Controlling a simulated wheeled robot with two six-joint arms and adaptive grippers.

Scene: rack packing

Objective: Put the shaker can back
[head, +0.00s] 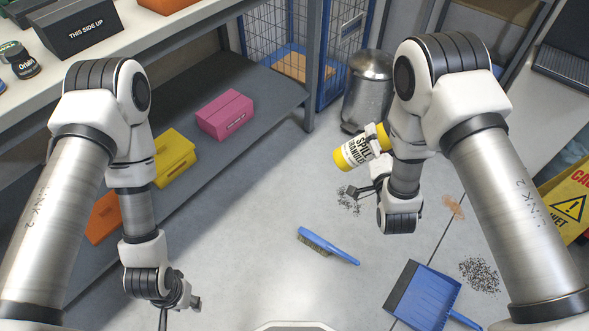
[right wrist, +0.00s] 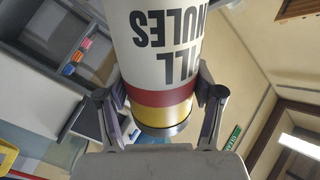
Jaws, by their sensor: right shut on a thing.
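The shaker can (head: 355,154) is white with yellow ends and the label "SPILL GRANULES". My right gripper (head: 368,172) is shut on it and holds it tipped on its side, above the floor, in the head view. In the right wrist view the can (right wrist: 165,45) sits between the two fingers of the gripper (right wrist: 163,95), with its red and yellow bands near the palm. My left gripper (head: 190,302) is low at the bottom left, away from the can; its finger opening is too small to make out.
Grey granules lie on the floor (head: 348,200), with another pile (head: 480,275) and a brown stain (head: 453,207) to the right. A blue brush (head: 328,246) and dustpan (head: 425,297) lie on the floor. A metal bin (head: 368,90), shelf (head: 262,95) and yellow sign (head: 570,205) stand around.

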